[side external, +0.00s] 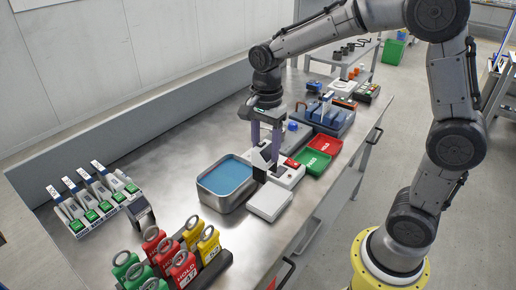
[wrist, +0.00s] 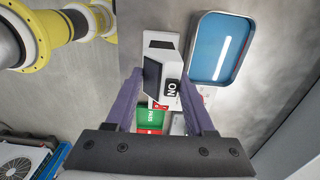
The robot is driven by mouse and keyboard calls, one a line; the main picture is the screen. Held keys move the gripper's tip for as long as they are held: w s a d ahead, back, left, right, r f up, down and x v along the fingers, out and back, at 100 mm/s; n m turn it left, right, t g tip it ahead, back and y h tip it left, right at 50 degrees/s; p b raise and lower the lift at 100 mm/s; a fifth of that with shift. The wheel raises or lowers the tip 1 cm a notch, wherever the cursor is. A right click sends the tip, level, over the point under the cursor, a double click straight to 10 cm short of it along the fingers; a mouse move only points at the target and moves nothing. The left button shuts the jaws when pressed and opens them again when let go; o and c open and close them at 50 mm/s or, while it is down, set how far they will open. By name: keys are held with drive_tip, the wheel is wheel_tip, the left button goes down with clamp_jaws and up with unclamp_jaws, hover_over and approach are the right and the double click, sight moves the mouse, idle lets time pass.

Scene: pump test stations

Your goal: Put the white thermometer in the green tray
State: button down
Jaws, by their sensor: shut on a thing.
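My gripper (wrist: 162,78) is shut on a white device with a dark panel, which I take to be the white thermometer (wrist: 174,72); its purple fingers are on either side of it. In the side external view my gripper (side external: 265,152) points down, over the white station beside the blue-filled tub. The thermometer is partly hidden there by the fingers. The green tray (side external: 312,162), marked PASS, lies to the right of my gripper. It also shows in the wrist view (wrist: 150,118), partly hidden behind the held thermometer.
A red HOLD tray (side external: 326,145) lies behind the green one. The metal tub (side external: 226,182) holds blue liquid. A white box (side external: 269,202) is in front of the station. Red, green and yellow tagged items (side external: 183,268) stand at the front, and a rack (side external: 98,202) at the left.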

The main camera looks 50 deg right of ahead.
drive_tip(key=shift+s+n, duration=0.45)
drive_tip(key=shift+n, duration=0.55)
drive_tip(key=s+d+m, duration=0.1)
drive_tip(key=s+d, duration=0.4)
drive_tip(key=d, duration=0.4)
drive_tip(key=s+d+m, duration=0.1)
drive_tip(key=s+d, duration=0.5)
drive_tip(key=d, duration=0.3)
drive_tip(key=shift+w+d+f, duration=1.55)
drive_tip(key=shift+w+f, duration=0.3)
drive_tip(key=shift+f, duration=0.35)
drive_tip(key=shift+w+d+f, duration=1.55)
drive_tip(key=shift+w+f, duration=0.25)
drive_tip(key=shift+f, duration=0.4)
drive_tip(key=shift+w+d+f, duration=1.55)
drive_tip(key=shift+w+f, duration=0.3)
drive_tip(key=shift+f, duration=0.35)
drive_tip(key=shift+f, duration=0.2)
drive_tip(key=shift+c, duration=1.3)
unclamp_jaws()
